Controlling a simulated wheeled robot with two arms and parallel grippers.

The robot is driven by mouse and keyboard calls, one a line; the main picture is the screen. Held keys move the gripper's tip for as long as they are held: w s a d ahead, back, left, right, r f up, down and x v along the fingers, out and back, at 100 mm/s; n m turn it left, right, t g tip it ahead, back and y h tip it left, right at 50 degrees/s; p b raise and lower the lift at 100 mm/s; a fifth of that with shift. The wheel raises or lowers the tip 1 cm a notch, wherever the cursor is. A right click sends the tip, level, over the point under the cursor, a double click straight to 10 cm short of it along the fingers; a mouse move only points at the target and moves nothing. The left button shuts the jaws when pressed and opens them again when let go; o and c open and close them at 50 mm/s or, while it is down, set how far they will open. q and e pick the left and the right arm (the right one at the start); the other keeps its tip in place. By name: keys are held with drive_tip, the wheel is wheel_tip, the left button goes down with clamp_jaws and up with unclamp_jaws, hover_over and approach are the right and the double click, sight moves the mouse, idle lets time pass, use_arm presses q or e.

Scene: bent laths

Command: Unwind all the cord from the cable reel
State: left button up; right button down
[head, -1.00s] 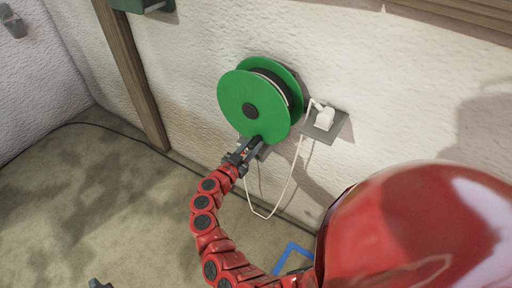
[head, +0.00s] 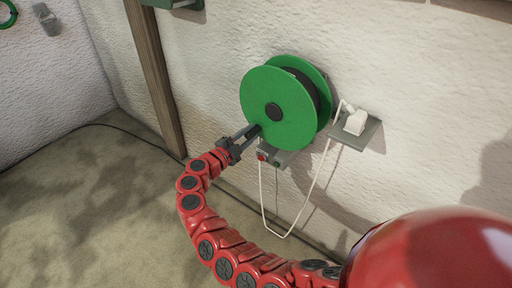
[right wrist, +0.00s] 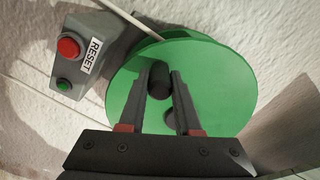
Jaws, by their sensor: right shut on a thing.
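The cable reel (head: 291,105) is green with two round flanges and is mounted on the wall; it fills the middle of the right wrist view (right wrist: 220,85). The visible part of its drum looks dark, with no wound cord showing there. White cord (head: 262,195) hangs below the reel in a loop and rises to a white plug (head: 355,122). My right gripper (head: 257,130) is shut on the reel's dark crank knob (right wrist: 159,80), at the lower left of the front flange. The dark hub (head: 273,112) is beside it. My left gripper is out of view.
A grey box with a red button and a RESET label (right wrist: 74,55) sits on the wall just under the reel, close to my right gripper. A wooden post (head: 158,80) stands left of the reel. The floor (head: 80,200) at left is clear except for a dark cable.

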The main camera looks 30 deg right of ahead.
sight(249, 110)
drive_tip(key=w+m+b, duration=0.1)
drive_tip(key=w+a+r+m+b, duration=0.1)
drive_tip(key=shift+r+m, duration=0.2)
drive_tip(key=shift+m, duration=0.2)
drive_tip(key=shift+w+a+r+m+b, duration=0.1)
drive_tip(key=shift+w+r+m+b, duration=0.2)
drive_tip(key=shift+r+m, duration=0.2)
drive_tip(key=shift+w+a+r+m+b, duration=0.1)
drive_tip(key=shift+w+r+m+b, duration=0.1)
drive_tip(key=shift+r+m+b, duration=0.3)
drive_tip(key=shift+w+a+r+m, duration=0.1)
drive_tip(key=shift+w+r+m, duration=0.25)
drive_tip(key=shift+r+m, duration=0.6)
drive_tip(key=shift+f, duration=0.15)
drive_tip(key=c, duration=0.6)
unclamp_jaws()
drive_tip(key=p+v, duration=0.2)
drive_tip(key=v, duration=1.5)
drive_tip(key=shift+s+a, duration=0.15)
